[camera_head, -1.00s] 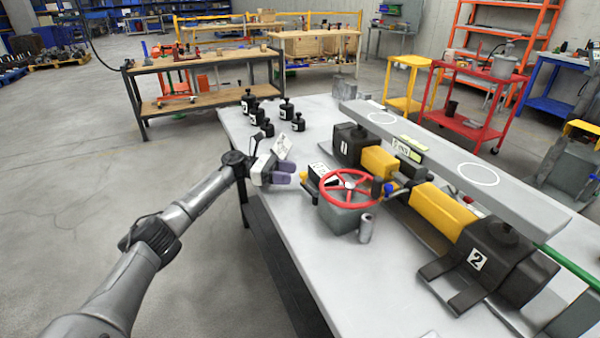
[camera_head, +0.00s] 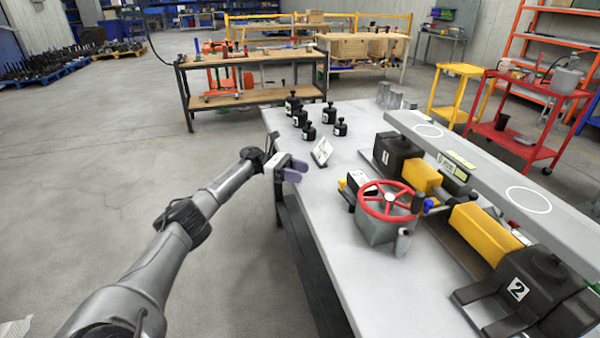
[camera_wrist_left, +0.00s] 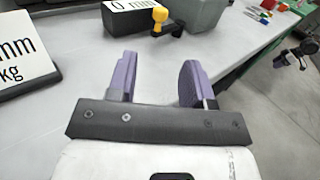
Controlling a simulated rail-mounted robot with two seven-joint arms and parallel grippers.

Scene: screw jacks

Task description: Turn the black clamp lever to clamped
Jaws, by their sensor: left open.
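My left gripper (camera_head: 300,171) is at the bench's left edge in the head view, its purple fingers apart and empty. The left wrist view shows the same open fingers (camera_wrist_left: 155,82) with bare bench between and beyond them. The red handwheel (camera_head: 388,200) sits on a grey gearbox (camera_head: 375,230), to the right of the gripper and apart from it. My right gripper is not in view.
A tilted label card (camera_head: 321,152) and several black jacks (camera_head: 309,131) stand on the bench behind the gripper. The bench's near left part (camera_head: 335,235) is clear.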

